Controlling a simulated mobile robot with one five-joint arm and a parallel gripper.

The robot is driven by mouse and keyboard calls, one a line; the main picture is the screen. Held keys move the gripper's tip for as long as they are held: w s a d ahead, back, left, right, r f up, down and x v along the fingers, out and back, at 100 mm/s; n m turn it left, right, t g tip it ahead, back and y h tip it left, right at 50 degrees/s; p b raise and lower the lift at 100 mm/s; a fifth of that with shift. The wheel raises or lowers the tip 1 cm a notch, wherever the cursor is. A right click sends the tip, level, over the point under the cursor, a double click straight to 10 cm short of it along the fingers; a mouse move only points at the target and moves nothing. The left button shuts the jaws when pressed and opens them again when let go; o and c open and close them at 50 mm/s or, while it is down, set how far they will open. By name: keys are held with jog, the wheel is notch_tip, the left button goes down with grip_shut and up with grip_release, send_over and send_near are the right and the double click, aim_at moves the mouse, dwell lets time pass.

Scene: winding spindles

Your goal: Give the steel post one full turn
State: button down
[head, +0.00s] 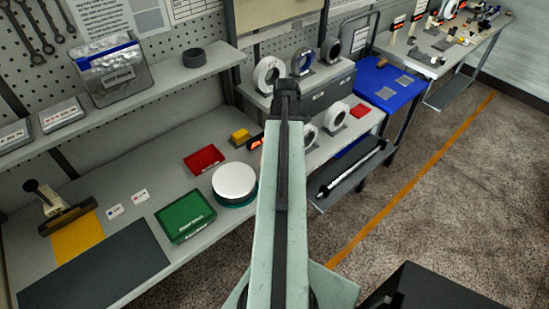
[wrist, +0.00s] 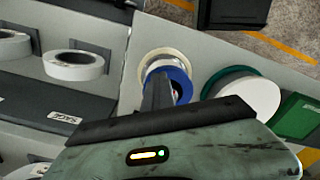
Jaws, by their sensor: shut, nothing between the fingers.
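I cannot pick out the steel post for certain in either view. My gripper (head: 287,88) is at the end of my raised arm in the head view, in front of the bench. In the wrist view my gripper (wrist: 158,92) is shut and empty, its dark fingers overlapping a blue ring (wrist: 182,78). A cream ring (wrist: 160,53) lies just beyond the blue one. The fingers hide part of both rings, and I cannot tell whether they touch. In the head view my arm hides that part of the bench.
A white-topped green disc (head: 235,180), a green box (head: 185,216) and a red tray (head: 204,159) stand on the bench left of my arm. White rolls (wrist: 73,65) stand on a grey rack. A blue-topped table (head: 388,84) is at right. Carpet at right is open.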

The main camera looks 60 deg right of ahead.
jog(key=shift+a, duration=0.9)
